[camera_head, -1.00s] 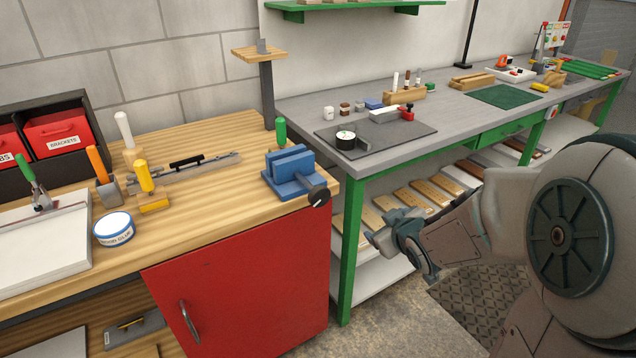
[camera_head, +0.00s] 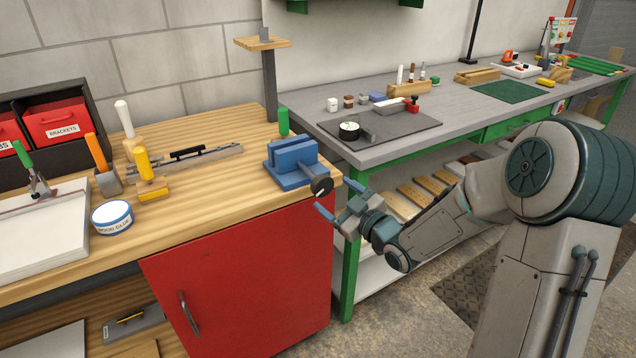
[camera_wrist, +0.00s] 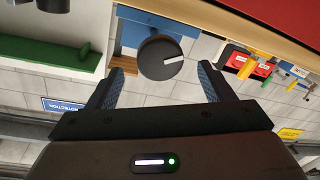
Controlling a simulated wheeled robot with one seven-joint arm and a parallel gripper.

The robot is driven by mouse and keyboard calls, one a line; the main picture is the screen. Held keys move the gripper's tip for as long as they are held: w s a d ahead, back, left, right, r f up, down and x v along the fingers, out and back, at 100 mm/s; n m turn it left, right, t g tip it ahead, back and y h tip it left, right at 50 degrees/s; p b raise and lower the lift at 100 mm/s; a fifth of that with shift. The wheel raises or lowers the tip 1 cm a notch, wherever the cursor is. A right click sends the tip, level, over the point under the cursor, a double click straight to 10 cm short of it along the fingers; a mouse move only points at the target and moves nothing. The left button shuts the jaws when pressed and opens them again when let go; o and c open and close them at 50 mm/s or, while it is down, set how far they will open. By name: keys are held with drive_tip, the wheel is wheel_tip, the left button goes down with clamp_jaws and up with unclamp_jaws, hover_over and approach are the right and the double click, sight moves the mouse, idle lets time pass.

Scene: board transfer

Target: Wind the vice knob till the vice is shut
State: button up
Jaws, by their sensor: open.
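The blue vice (camera_head: 292,162) sits at the right front corner of the wooden bench. Its round black knob (camera_head: 321,187) with a white mark faces outward over the bench edge. In the wrist view the knob (camera_wrist: 160,58) shows just beyond and between my fingertips, with part of the blue vice (camera_wrist: 140,28) behind it. My gripper (camera_head: 342,206) is open and empty, to the lower right of the knob in the head view. It also shows in the wrist view (camera_wrist: 161,82), with one finger on each side. I cannot tell exactly how far the two jaws of the vice stand apart.
The wooden bench (camera_head: 225,197) has a red cabinet door (camera_head: 240,275) below. A green-handled tool (camera_head: 283,122) stands behind the vice. A grey workbench with a green frame (camera_head: 390,150) stands to the right. Wood glue (camera_head: 112,217) sits at the left.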

sight(325, 188)
drive_tip(key=x, duration=0.7)
drive_tip(key=shift+w+a, duration=0.15)
drive_tip(key=c, duration=1)
